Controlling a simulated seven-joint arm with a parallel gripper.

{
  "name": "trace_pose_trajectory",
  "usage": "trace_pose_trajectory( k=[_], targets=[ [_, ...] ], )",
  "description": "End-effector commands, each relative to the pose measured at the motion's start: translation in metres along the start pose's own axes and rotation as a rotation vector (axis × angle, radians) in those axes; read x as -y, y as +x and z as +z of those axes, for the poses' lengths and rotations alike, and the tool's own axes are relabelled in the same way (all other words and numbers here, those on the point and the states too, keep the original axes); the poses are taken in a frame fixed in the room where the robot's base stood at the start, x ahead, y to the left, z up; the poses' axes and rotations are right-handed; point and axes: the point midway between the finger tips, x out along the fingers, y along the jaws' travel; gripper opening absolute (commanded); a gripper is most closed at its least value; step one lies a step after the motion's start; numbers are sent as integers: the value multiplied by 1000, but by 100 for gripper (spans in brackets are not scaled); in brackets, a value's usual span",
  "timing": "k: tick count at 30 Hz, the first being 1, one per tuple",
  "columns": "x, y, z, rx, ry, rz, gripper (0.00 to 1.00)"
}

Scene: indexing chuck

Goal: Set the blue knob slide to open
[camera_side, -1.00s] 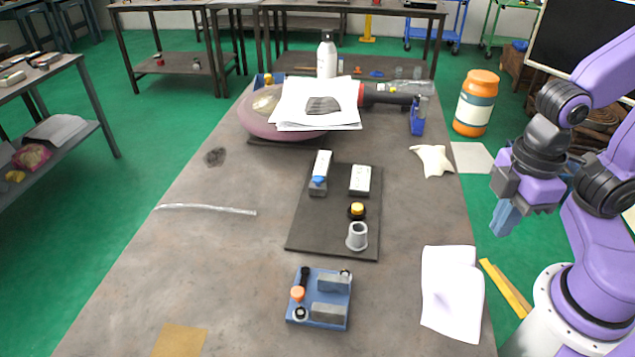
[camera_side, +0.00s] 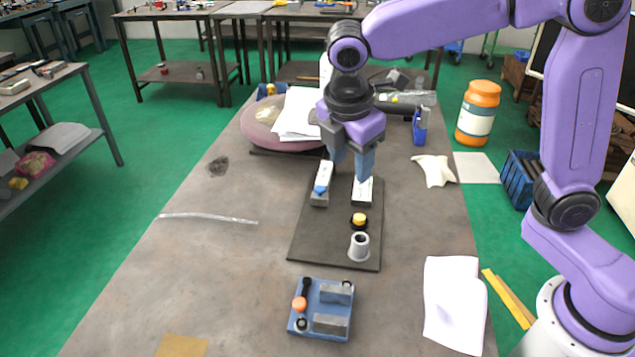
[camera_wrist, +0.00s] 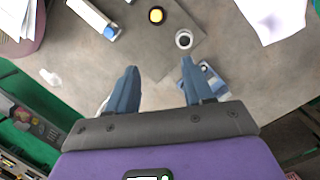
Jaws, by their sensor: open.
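The slide (camera_side: 320,200) is a narrow block with a white top strip and a blue knob (camera_side: 320,189) near its front end. It sits at the left of a dark board (camera_side: 322,241). In the wrist view the blue knob (camera_wrist: 110,33) shows at the upper left, at one end of the white strip (camera_wrist: 88,13). My gripper (camera_side: 349,172) is open and empty, fingers pointing down, above the back part of the board. One finger is close behind the slide in the side view; I cannot tell its height. The open fingers (camera_wrist: 159,66) show in the wrist view, apart from the knob.
On the board are a white block (camera_side: 362,192), a yellow button (camera_side: 359,219) and a grey cylinder (camera_side: 359,246). A blue fixture (camera_side: 321,309) with an orange-knobbed lever stands in front. Papers on a round pink object (camera_side: 262,137) lie behind. The table's left side is mostly clear.

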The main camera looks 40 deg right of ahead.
Motion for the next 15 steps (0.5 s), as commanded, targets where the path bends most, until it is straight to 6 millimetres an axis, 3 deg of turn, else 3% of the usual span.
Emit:
trace_pose_trajectory(
  k=[1, 6, 10, 15],
  targets=[
    [-18, 0, -6, 21, -33, 2, 52],
    [-68, -2, -16, 90, -155, 0, 52],
    [-94, -1, -19, 131, -226, -8, 52],
    [-111, 0, -18, 161, -275, -19, 52]
  ],
)
